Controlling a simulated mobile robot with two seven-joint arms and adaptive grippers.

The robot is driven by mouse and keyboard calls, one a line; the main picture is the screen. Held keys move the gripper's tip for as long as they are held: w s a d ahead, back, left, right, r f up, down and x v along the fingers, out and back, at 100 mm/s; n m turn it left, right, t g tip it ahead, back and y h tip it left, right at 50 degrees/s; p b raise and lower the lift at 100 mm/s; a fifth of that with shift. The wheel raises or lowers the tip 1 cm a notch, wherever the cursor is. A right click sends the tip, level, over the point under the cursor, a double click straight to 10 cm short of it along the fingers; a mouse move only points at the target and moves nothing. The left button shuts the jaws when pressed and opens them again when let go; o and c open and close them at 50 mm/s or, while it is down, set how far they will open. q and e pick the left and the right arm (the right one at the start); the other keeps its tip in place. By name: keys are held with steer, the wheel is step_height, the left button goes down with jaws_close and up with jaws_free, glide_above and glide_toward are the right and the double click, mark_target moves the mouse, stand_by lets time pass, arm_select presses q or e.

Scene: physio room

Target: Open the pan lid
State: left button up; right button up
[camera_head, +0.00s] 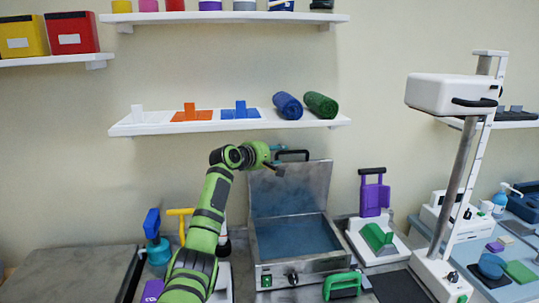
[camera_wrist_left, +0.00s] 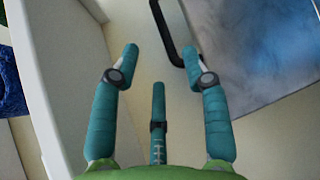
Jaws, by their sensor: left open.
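The pan (camera_head: 305,262) is a grey metal box with a dial on its front. Its lid (camera_head: 288,190) stands upright at the back, so the blue-grey inside of the pan shows. The black lid handle (camera_head: 292,153) is at the lid's top edge. My left gripper (camera_head: 277,160) is at the lid's top left, close to the handle. In the left wrist view its teal fingers (camera_wrist_left: 162,55) are spread and empty. The handle (camera_wrist_left: 166,32) and lid (camera_wrist_left: 255,45) show just beyond the fingertips; I cannot tell if they touch. My right gripper is not in view.
A shelf (camera_head: 160,128) with rolled towels hangs above the pan. A purple-handled device (camera_head: 374,195) stands right of it, and a green handle-shaped piece (camera_head: 343,284) is at its front right. A blue-topped tool (camera_head: 153,225) is at left. A tall white stand (camera_head: 455,90) is farther right.

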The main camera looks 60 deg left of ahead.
arm_select(q)
steer(key=shift+v, duration=1.5)
